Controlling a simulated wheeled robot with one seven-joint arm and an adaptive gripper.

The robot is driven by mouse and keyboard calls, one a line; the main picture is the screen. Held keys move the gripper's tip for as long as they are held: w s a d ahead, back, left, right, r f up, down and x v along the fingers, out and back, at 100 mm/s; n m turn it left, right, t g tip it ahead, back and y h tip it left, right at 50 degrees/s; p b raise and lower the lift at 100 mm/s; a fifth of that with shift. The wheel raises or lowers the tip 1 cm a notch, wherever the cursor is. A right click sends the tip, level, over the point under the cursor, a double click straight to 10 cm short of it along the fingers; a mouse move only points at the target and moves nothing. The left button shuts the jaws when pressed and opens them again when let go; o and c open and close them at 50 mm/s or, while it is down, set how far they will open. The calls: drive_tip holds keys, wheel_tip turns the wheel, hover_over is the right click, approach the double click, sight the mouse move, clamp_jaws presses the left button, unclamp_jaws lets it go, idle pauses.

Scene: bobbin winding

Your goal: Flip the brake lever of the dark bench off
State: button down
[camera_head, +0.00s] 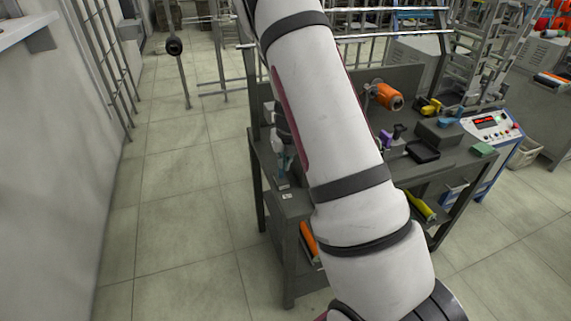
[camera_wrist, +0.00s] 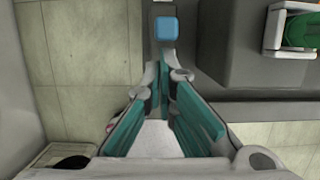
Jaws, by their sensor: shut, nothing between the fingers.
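The dark bench (camera_head: 290,250) stands in the middle of the head view, with much of its top hidden behind my arm. My gripper (camera_head: 281,170) is partly visible beside the arm, over the bench's left end. In the wrist view its teal-padded fingers (camera_wrist: 165,78) converge to a shut tip with nothing held. Just beyond the fingertips is a small blue block-shaped piece (camera_wrist: 167,28) on a narrow grey strip, apart from the fingers. It may be the brake lever's handle; I cannot tell, nor which way the lever stands.
An orange motor-like part (camera_head: 388,96), a black tray (camera_head: 423,152) and a green block (camera_head: 483,149) are on the bench. A control box (camera_head: 490,122) stands at its right. Metal racks rise behind. Tiled floor (camera_head: 180,215) at the left is clear.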

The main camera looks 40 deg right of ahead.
drive_tip(key=w+b, duration=0.2)
drive_tip(key=w, duration=0.1)
drive_tip(key=w+d+b, duration=0.1)
drive_tip(key=shift+w+r, duration=0.15)
drive_tip(key=shift+r, duration=0.15)
drive_tip(key=shift+w+d+r, duration=0.15)
drive_tip(key=shift+w+r, duration=0.05)
drive_tip(key=shift+r, duration=0.05)
